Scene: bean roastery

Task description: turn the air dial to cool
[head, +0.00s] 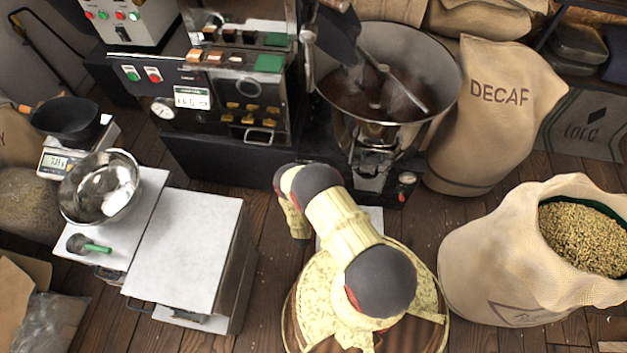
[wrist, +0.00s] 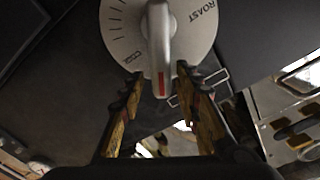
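The air dial (wrist: 110,35) is a pale round plate in the wrist view, with tick marks and a silver bar knob (wrist: 158,45). The knob's red mark points down in the picture. ROAST is printed at the upper right; a small word at the lower left, near the ticks, looks like COOL. My gripper (wrist: 158,78) is open. Its two yellow, worn fingers stand left and right of the knob's lower end, with gaps seen beside it. Whether the fingertips reach as deep as the knob is hard to tell. In the head view the dial and my gripper are not visible; my arm bends toward the roaster.
The roaster's control panel (head: 240,80) and round cooling bin (head: 335,110) stand at the back. A white-topped cabinet (head: 185,250) is left of my arm. An open sack of beans (head: 500,250) stands right, a DECAF sack (head: 490,125) behind it.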

